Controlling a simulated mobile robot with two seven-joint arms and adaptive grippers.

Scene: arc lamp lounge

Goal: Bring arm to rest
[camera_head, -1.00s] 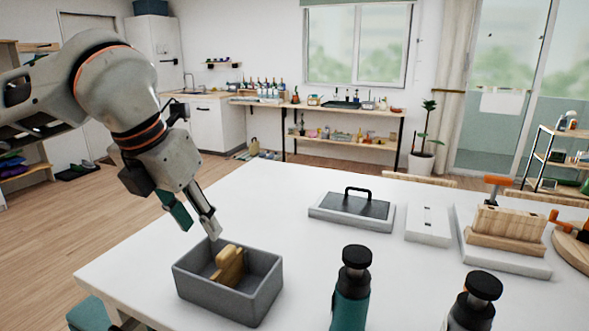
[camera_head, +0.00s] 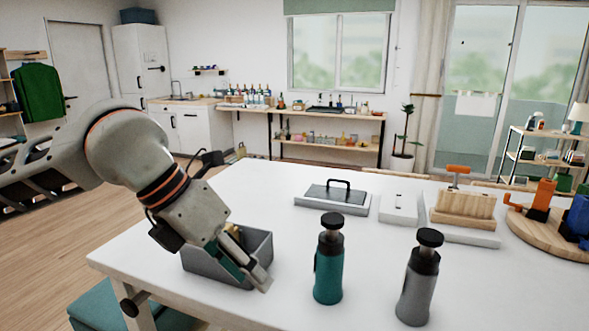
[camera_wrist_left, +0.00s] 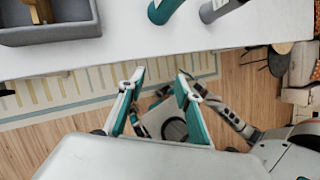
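My left gripper (camera_head: 255,279) hangs in front of the grey open box on the white table in the head view and hides part of it. In the left wrist view its two fingers (camera_wrist_left: 161,74) are spread apart with nothing between them, and the floor beyond the table edge shows behind them. The grey box (camera_head: 197,266) holds a tan object (camera_head: 233,231), mostly hidden by my gripper; the box also shows at the top left of the wrist view (camera_wrist_left: 55,33). An arm, apparently my right one, shows in the wrist view, but its gripper cannot be made out.
A teal bottle (camera_head: 328,268) and a grey bottle (camera_head: 416,287) stand upright right of the box. Behind them are a dark-topped tray with a handle (camera_head: 335,199), a white block (camera_head: 398,209) and a wooden block (camera_head: 466,208). A round board (camera_head: 540,240) lies at right.

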